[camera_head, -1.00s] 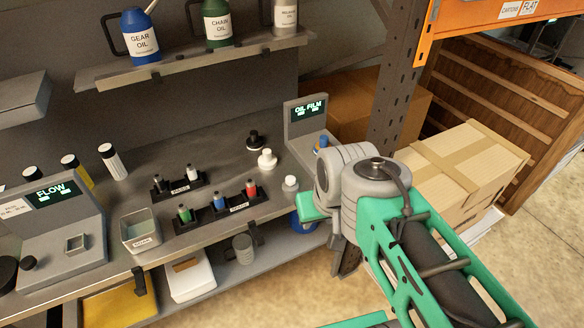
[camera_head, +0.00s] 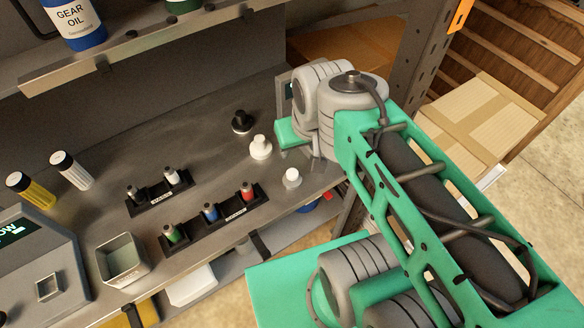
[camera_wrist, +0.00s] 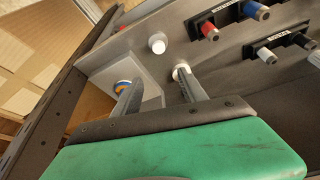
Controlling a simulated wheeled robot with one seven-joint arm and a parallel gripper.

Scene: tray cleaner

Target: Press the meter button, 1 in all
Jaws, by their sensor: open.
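The grey oil film meter (camera_head: 284,88) stands at the right end of the bench, mostly hidden behind my arm in the head view. In the wrist view its light grey body (camera_wrist: 150,92) lies below the fingers. A round blue, orange and white piece (camera_wrist: 122,85) shows on it beside the left finger; I cannot tell whether it is the button. My gripper (camera_wrist: 158,76) is open, its two grey fingers apart and nothing held between them. A second meter, marked flow (camera_head: 35,265), stands at the left edge.
White-topped (camera_head: 260,147) and black-topped (camera_head: 242,122) pieces stand near my gripper. Black racks (camera_head: 160,198) hold small coloured vials. A square grey bin (camera_head: 122,260) stands at the front edge. A shelf (camera_head: 150,55) overhangs the back, and a dark post (camera_head: 412,62) rises at right.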

